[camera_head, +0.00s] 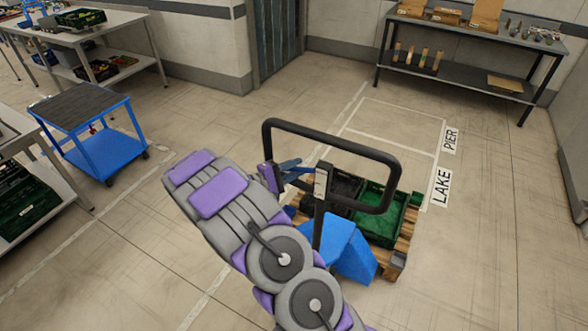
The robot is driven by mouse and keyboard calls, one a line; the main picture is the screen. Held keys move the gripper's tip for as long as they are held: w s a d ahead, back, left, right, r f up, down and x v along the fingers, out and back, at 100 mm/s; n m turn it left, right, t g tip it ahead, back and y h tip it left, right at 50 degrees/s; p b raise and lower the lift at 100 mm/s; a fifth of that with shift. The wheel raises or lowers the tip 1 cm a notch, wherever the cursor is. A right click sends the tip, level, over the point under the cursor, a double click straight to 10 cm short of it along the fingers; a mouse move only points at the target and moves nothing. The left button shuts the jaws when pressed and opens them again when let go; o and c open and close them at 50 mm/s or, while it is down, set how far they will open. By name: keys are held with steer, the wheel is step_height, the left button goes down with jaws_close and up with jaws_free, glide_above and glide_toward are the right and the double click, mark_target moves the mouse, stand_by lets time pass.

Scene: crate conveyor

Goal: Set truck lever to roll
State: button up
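The pallet truck has a black loop handle (384,156) on a post (321,195) and a blue body (345,248). It stands at a wooden pallet (398,259). The lever cannot be clearly made out; a small blue part (290,164) shows inside the left side of the loop, but I cannot tell what it is. My grey and purple arm crosses in front, left of the truck. A small purple piece beside the loop's left side may belong to my gripper. Its fingers are hidden, so neither opening nor contact can be told.
A green crate (381,232) and a dark crate sit on the pallet.

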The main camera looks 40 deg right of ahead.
steer(key=shift+a, duration=0.25)
steer(key=shift+c, duration=0.8)
jaws_close()
steer(key=shift+r, duration=0.1)
steer(key=shift+w+r+m+t+y+b, duration=0.1)
steer(key=shift+r+m+t+y+b, duration=0.25)
steer(key=shift+r+m+b, duration=0.55)
steer(key=shift+w+r+m+t+y+b, duration=0.15)
steer(key=shift+r+m+y+b, duration=0.5)
steer(key=shift+b, duration=0.35)
steer(key=shift+f, duration=0.1)
steer(key=shift+o, duration=0.6)
jaws_free()
steer(key=shift+o, duration=0.2)
steer(key=shift+d, duration=0.3)
